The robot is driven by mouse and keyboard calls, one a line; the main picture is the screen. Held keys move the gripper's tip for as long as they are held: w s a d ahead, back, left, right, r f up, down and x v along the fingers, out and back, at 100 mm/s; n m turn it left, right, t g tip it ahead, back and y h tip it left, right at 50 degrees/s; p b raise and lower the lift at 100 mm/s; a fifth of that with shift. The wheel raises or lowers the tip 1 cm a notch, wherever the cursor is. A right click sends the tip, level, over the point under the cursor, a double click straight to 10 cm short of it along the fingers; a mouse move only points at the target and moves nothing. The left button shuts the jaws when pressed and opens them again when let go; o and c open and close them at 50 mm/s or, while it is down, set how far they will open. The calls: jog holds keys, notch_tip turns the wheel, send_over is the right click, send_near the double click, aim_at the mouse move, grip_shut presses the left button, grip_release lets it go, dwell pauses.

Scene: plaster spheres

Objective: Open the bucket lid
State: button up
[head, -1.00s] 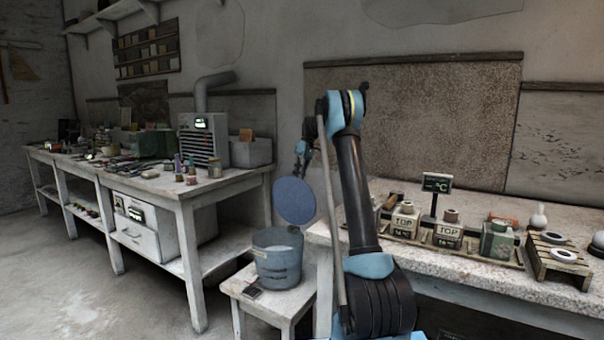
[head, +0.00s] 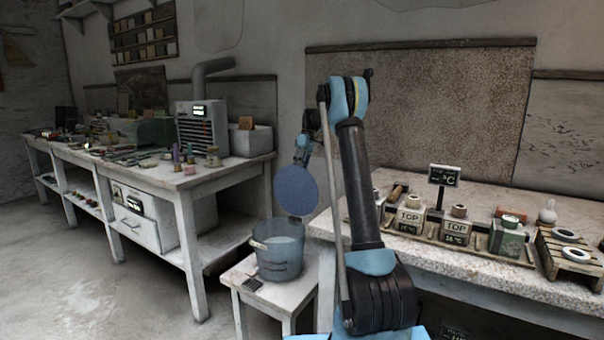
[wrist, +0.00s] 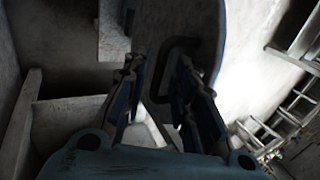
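The grey-blue bucket (head: 280,264) stands on a small white stool. Its round blue lid (head: 296,191) is upright above the back right of the rim, so the bucket's mouth is uncovered. Whether lid and rim touch is unclear. My gripper (head: 300,150) is behind the lid's upper part, its fingers mostly hidden there. In the wrist view my gripper (wrist: 160,64) has its two fingers apart. The lid's dark loop handle (wrist: 180,42) shows at and between the fingertips, with no clear clamping. The lid's shaded face (wrist: 195,18) lies beyond.
A long workbench (head: 228,167) with tools and a stove-like unit (head: 197,130) is at left. A stone-topped table (head: 420,262) with several jars and a display (head: 444,175) is at right. Floor at left is clear.

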jog(key=shift+r, duration=0.1)
jog(key=v, duration=1.1)
jog(key=shift+w+d+r, duration=0.15)
jog(key=shift+w+r, duration=0.1)
jog(key=shift+r, duration=0.05)
